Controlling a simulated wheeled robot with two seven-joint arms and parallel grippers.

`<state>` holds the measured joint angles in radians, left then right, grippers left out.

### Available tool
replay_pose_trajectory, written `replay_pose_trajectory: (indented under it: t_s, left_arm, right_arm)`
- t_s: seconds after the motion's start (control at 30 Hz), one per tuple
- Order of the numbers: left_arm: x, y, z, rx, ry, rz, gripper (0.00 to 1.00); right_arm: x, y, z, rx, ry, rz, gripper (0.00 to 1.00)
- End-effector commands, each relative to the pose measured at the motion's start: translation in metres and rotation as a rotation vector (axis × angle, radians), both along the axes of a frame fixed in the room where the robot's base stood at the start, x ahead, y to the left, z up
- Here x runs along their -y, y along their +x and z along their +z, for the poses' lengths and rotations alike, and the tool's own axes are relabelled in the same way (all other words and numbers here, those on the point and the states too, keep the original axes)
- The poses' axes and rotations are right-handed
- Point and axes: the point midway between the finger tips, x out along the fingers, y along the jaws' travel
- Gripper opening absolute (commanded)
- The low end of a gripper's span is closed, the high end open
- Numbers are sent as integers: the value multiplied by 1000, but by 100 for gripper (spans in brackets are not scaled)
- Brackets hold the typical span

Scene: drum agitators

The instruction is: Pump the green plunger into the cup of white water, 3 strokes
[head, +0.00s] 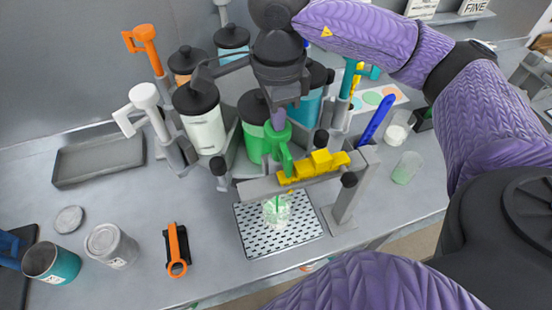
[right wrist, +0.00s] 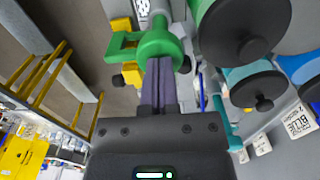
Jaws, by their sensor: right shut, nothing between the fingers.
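The green plunger (head: 275,140) stands at the front of the canister cluster, just behind the yellow-topped bar. Its round head (right wrist: 158,44) shows large in the right wrist view. My right gripper (head: 278,118) is shut and empty, pointing down with its fingertips at the top of the plunger head; they look in contact. In the right wrist view the closed fingers (right wrist: 158,82) meet the near side of the head. A clear cup (head: 276,212) with pale, greenish-white contents stands on the perforated tray (head: 303,228) below the plunger. My left gripper is out of view.
A white-handled plunger (head: 144,97) and white canister (head: 205,128) stand left of it. A grey bar with yellow blocks (head: 313,166) crosses above the cup. A clear cup (head: 406,168) stands right. Tins (head: 112,246) and an orange tool (head: 176,248) lie front left.

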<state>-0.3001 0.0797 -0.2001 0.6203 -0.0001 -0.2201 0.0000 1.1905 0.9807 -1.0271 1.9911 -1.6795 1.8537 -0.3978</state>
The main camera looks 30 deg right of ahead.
Motion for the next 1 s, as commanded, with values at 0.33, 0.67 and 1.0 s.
replay_pose_trajectory:
  t_s: [0.33, 0.67, 1.0]
  left_arm:
    - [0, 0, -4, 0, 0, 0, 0]
    - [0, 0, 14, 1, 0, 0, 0]
    - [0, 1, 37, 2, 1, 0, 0]
  right_arm:
    - [0, 0, -5, -3, 0, 1, 0]
    - [0, 0, 20, 0, 0, 0, 0]
    - [0, 0, 54, -1, 0, 1, 0]
